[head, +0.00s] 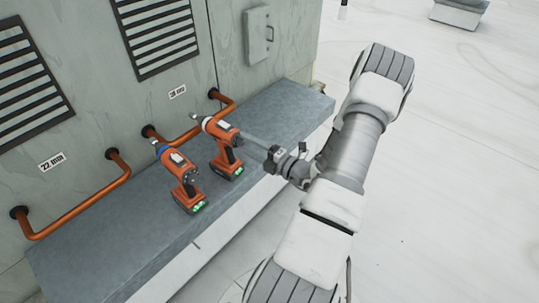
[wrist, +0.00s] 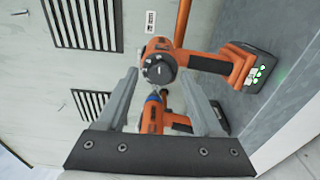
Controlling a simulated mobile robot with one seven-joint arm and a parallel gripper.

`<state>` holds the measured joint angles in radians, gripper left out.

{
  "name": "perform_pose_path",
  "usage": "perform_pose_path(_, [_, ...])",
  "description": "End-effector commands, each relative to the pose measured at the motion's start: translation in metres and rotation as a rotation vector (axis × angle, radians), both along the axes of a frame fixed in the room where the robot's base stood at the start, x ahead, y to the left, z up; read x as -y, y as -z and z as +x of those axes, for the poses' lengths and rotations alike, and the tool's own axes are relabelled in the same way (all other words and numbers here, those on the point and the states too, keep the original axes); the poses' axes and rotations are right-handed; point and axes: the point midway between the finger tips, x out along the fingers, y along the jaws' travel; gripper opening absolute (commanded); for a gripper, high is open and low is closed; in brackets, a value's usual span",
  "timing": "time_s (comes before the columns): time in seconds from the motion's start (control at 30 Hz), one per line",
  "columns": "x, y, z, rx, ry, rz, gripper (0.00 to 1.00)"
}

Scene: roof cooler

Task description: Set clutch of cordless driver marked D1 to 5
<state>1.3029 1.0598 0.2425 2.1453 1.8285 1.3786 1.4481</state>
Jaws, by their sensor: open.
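Two orange-and-black cordless drivers stand on the grey ledge. The left driver (head: 184,183) has a blue collar at its nose; it also shows farther off in the wrist view (wrist: 152,118). The right driver (head: 224,150) has a pale nose; it is the nearer one in the wrist view (wrist: 200,62). Its dark round end (wrist: 159,70) with a small pale mark faces the wrist camera. My gripper (head: 246,138) is open beside the right driver. In the wrist view its fingertips (wrist: 160,76) appear on either side of the dark round end; contact cannot be told. No D1 marking or clutch number is readable.
Copper pipes (head: 80,210) stick out from the wall behind the drivers. The ledge's left part is clear. Pale open roof lies to the right.

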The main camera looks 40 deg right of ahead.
Motion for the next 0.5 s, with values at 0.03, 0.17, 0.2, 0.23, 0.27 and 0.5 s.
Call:
perform_pose_path(0.03, [0.002, 0.002, -0.007, -0.001, 0.002, 0.000, 0.68])
perform_pose_path(0.17, [0.006, 0.003, -0.033, -0.002, 0.006, 0.000, 0.68])
perform_pose_path(0.2, [0.008, 0.003, -0.043, -0.002, 0.006, 0.000, 0.68])
perform_pose_path(0.23, [0.009, 0.003, -0.051, -0.001, 0.006, 0.000, 0.68])
perform_pose_path(0.27, [0.010, 0.003, -0.058, -0.002, 0.007, -0.001, 0.68])
perform_pose_path(0.5, [0.018, 0.003, -0.116, -0.002, 0.005, 0.001, 0.68])
